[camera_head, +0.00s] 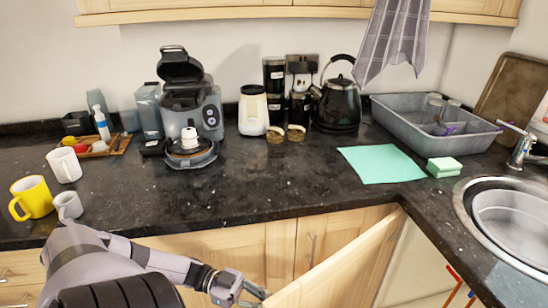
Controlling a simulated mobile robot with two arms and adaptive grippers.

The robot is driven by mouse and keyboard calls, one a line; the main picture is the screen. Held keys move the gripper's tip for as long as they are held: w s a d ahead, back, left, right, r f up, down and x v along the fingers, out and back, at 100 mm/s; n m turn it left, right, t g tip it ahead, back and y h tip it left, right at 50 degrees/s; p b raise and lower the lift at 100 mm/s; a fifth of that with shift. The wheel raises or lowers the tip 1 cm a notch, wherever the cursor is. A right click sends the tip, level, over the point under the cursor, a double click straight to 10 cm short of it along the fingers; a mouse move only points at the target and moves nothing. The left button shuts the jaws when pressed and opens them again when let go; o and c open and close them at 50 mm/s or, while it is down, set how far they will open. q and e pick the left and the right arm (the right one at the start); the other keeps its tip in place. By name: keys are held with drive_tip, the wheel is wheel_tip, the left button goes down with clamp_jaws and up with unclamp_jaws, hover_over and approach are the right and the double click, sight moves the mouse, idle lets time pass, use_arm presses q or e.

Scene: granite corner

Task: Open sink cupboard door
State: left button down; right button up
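The sink cupboard door (345,268) is pale wood and stands swung out from the corner beneath the counter. Its free end points toward the lower middle of the head view. To its right a pale cupboard opening (412,262) shows, with red and blue pipe-like pieces (455,284). The steel sink (505,222) is set in the counter above at the right. My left gripper (257,294) is at the door's free end, on its left side. Its fingertips are close to the door edge; whether they hold a handle is unclear. My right gripper is not in view.
The dark counter (290,185) carries a yellow mug (32,198), white mugs, a coffee machine (190,105), a kettle (338,100), a grey basin (430,125) and a green cloth (381,164). Closed cupboard fronts (230,248) lie left of the open door.

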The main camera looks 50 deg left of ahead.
use_arm(q)
drive_tip(key=shift+a+f, duration=0.15)
drive_tip(key=shift+a, duration=0.35)
drive_tip(key=c, duration=1.7)
unclamp_jaws()
drive_tip(key=shift+w, duration=0.1)
